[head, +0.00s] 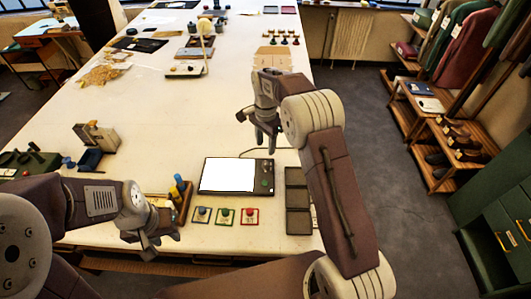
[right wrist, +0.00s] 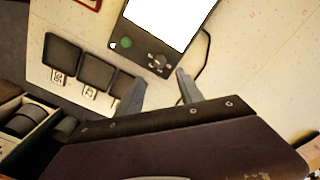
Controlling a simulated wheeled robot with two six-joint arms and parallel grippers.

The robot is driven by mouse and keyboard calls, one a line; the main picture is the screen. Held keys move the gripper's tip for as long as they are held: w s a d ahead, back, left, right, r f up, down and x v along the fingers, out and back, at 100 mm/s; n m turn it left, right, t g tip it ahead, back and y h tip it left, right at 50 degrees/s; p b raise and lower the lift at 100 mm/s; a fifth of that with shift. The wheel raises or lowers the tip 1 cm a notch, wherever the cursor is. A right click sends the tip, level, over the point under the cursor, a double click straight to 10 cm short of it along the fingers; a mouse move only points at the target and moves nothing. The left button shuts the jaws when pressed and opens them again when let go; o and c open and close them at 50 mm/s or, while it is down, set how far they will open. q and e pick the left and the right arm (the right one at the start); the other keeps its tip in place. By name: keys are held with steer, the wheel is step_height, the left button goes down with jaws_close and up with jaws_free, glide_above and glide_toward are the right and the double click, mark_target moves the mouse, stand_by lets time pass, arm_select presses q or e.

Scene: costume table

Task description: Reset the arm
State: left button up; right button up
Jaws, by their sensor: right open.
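My right arm reaches over the table, and my right gripper (head: 258,138) hangs above the white tabletop, just behind the light pad. In the right wrist view its two fingers (right wrist: 163,90) are spread with nothing between them. My left gripper (head: 150,236) is low at the table's near left, by the small wooden rack with blue and yellow items (head: 180,197). Its fingertips are too small and partly hidden to tell their state. The light pad (head: 228,175) has a bright white screen and a dark frame; it also shows in the right wrist view (right wrist: 165,22).
Three coloured square cards with knobs (head: 225,216) lie before the pad. Dark trays (head: 298,200) stand right of it, beside my right arm. A small machine (head: 97,137) stands at the left. The table's middle is mostly clear. Shoe shelves (head: 455,150) stand right, across the floor.

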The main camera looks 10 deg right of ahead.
steer(key=shift+r, duration=0.15)
stand_by(0.3)
steer(key=s+d+r, duration=0.1)
steer(key=s+r, duration=0.5)
steer(key=s+f+n, duration=0.2)
steer(key=s+n, duration=0.2)
steer(key=s, duration=0.2)
steer(key=s+d+f+n, duration=0.1)
steer(key=s+f+n, duration=0.2)
steer(key=s, duration=0.3)
steer(key=s+f+n+t+b, duration=0.1)
steer(key=s+f+n, duration=0.2)
steer(key=s+n, duration=0.2)
steer(key=shift+s+d+f, duration=0.15)
steer(key=shift+s+d, duration=0.1)
steer(key=shift+s, duration=0.45)
